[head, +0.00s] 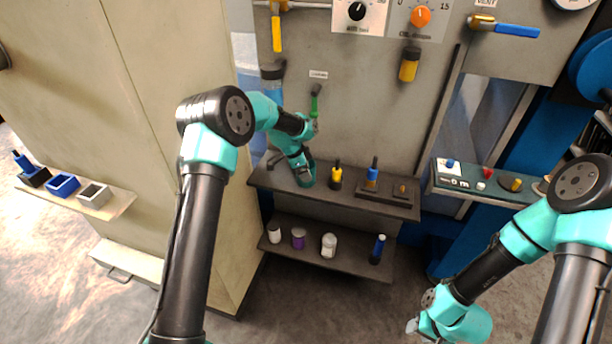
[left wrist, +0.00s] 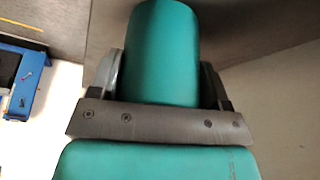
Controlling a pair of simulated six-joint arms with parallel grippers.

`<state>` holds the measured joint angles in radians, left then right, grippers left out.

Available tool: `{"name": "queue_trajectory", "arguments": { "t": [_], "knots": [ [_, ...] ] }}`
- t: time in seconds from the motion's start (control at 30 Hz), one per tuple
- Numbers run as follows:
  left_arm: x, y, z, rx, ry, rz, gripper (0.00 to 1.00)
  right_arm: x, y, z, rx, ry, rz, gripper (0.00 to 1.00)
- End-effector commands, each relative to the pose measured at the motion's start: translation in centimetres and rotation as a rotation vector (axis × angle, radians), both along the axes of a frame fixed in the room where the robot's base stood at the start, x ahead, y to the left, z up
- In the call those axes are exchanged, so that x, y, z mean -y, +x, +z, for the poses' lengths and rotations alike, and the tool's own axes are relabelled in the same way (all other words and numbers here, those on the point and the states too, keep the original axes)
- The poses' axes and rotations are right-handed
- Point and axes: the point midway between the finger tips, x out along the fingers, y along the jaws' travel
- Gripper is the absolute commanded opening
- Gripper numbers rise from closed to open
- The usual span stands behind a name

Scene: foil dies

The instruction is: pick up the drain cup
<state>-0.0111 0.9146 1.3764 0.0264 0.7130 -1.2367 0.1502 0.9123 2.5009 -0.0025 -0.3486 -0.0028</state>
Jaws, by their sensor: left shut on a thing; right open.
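My left gripper (head: 303,168) is in front of the upper dark shelf, close to its left part. In the left wrist view its two grey fingers (left wrist: 160,82) stand on either side of a smooth teal cylinder (left wrist: 161,48) and are shut on it. I cannot tell for sure whether this cylinder is the drain cup; no readable label marks it. My right gripper (head: 414,325) is low at the right, open, away from the shelves. Its fingertips show only in part.
The lower shelf (head: 345,268) holds several small jars.

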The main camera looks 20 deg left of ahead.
Motion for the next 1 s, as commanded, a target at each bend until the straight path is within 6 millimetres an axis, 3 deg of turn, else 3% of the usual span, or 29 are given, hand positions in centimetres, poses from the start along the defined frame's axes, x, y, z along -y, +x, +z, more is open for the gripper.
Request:
{"name": "queue_trajectory", "arguments": {
  "t": [0.37,0.7,1.0],
  "knots": [
    [0.0,0.0,0.4,0.001,-0.001,0.000,0.46,0.0,0.0,0.0,0.000,0.000,0.000,0.43],
    [0.0,0.0,3.9,0.002,0.000,0.001,0.46,0.0,0.0,0.0,0.000,0.000,0.000,0.43],
    [1.3,-4.3,4.0,-0.001,-0.001,-0.002,0.46,0.0,0.0,0.0,0.000,0.000,0.000,0.43]
  ]
}}
